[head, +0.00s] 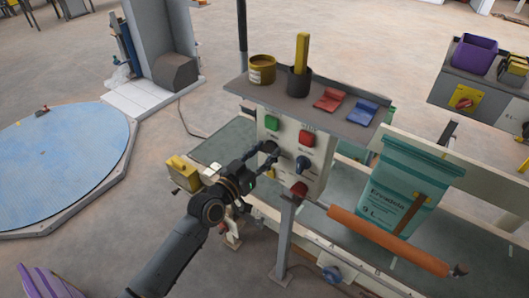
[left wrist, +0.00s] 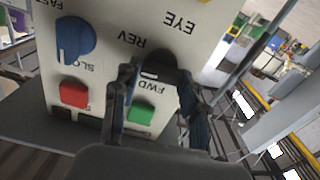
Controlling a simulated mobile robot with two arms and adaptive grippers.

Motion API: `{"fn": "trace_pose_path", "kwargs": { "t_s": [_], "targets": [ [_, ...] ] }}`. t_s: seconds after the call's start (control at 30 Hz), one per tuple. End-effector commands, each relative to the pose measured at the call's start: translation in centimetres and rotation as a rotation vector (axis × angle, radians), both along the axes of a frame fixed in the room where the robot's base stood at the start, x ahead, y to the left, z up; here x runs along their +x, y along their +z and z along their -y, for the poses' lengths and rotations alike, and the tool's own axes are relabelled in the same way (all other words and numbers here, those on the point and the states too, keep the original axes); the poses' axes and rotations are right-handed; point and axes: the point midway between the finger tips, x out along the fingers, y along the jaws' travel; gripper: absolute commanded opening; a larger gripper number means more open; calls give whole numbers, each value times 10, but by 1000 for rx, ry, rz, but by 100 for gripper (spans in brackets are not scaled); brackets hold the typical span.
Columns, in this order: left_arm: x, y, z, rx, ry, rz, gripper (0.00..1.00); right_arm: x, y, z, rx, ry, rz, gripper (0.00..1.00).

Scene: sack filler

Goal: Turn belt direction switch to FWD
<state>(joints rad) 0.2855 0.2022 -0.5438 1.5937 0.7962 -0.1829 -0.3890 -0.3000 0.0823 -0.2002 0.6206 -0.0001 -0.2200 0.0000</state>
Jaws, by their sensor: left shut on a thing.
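The belt direction switch is a dark knob with a pale mark on the pale control panel (head: 287,152). In the left wrist view the switch (left wrist: 158,65) sits between the REV and FWD labels. My left gripper (left wrist: 157,82) is shut on it, one finger on each side. Which label the knob points to is unclear, as the fingers partly cover it. In the head view my left gripper (head: 266,163) is at the panel's left side, below the green button (head: 271,122). My right gripper is not in view.
A red button (head: 306,137) and a blue speed knob (left wrist: 74,40) are close by on the panel. The shelf above holds a yellow tin (head: 262,70) and a dark cup (head: 299,82).

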Motion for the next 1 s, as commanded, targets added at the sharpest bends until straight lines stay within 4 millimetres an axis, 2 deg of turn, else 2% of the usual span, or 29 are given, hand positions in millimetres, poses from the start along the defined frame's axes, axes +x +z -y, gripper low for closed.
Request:
{"fn": "trace_pose_path", "kwargs": {
  "t_s": [1.0],
  "targets": [
    [1, -3, -2, -740, 1, -540, 12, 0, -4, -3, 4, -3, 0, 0]
  ]
}}
